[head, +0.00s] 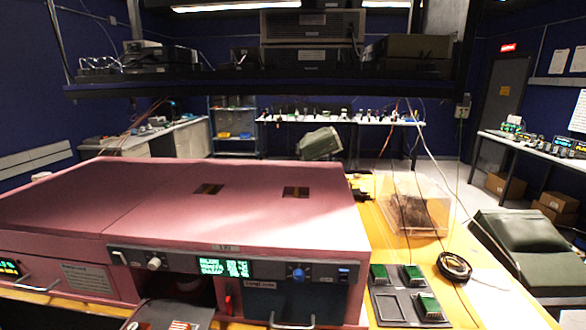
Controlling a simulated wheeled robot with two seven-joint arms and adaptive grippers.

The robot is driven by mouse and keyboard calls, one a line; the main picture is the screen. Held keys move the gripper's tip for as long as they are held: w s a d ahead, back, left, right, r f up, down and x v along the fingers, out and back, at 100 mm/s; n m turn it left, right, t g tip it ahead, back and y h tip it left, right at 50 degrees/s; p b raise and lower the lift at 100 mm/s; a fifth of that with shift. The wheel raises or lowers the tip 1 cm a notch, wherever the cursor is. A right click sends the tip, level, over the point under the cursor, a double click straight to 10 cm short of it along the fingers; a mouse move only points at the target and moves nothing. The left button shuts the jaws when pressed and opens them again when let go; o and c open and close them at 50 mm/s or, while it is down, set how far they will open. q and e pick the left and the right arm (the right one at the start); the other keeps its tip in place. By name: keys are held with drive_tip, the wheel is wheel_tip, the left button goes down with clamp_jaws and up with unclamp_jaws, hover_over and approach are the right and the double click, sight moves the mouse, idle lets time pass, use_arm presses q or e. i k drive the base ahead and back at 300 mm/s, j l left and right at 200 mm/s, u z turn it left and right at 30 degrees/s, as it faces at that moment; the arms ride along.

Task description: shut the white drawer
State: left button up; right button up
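No drawer that is clearly white shows in the head view. A pink enclosure (150,215) stands on the yellow bench, with a grey control panel (250,268) on its front. Below the panel at left is a dark opening (185,288). A dark tray-like part (170,314) sticks out in front of it, cut off by the lower picture edge; I cannot tell whether it is a drawer. To the right is a dark front (310,300) with a pale bar handle, and it looks closed. Neither of my grippers is in view.
On the yellow bench (385,250) at right are a clear box (410,208), a black cable coil (454,267) and a dark tray (388,310) with green pieces. A black shelf (270,84) with instruments hangs above. A dark green case (520,245) stands at far right.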

sight(164, 303)
drive_tip(key=u, duration=1.5)
